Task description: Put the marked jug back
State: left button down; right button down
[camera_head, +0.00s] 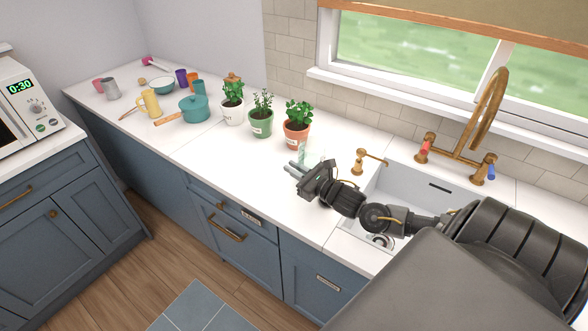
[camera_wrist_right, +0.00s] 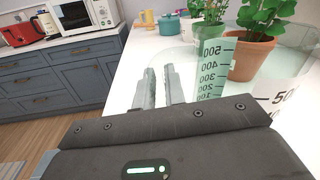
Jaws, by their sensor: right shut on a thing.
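The marked jug (camera_head: 311,154) is clear, with dark measuring marks up to 500. In the head view it is mostly hidden behind my right gripper (camera_head: 294,170), on the counter's sink side. In the right wrist view the jug (camera_wrist_right: 213,78) fills the right side, close to the camera. There the fingers of my right gripper (camera_wrist_right: 158,88) are close together at the jug's left side, shut on it. The clear wall makes the exact contact hard to see. I cannot tell whether the jug's base touches the counter. My left gripper is not in view.
Three potted plants stand just behind: white (camera_head: 232,113), green (camera_head: 261,126) and terracotta (camera_head: 297,133) pots. A teal pot (camera_head: 194,109) and yellow mug (camera_head: 149,103) stand farther left. The sink (camera_head: 413,186) is to the right. The counter (camera_head: 236,167) left of my gripper is clear.

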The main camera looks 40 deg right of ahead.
jog(key=shift+f, duration=0.3)
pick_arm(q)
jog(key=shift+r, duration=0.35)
pick_arm(e)
jog(key=shift+f, duration=0.2)
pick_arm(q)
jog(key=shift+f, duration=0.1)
pick_arm(e)
jog(key=c, duration=1.9)
grip_release()
jog(key=shift+f, duration=0.2)
jog(key=o, duration=0.4)
jog(key=shift+o, duration=0.2)
jog(key=shift+r, duration=0.15)
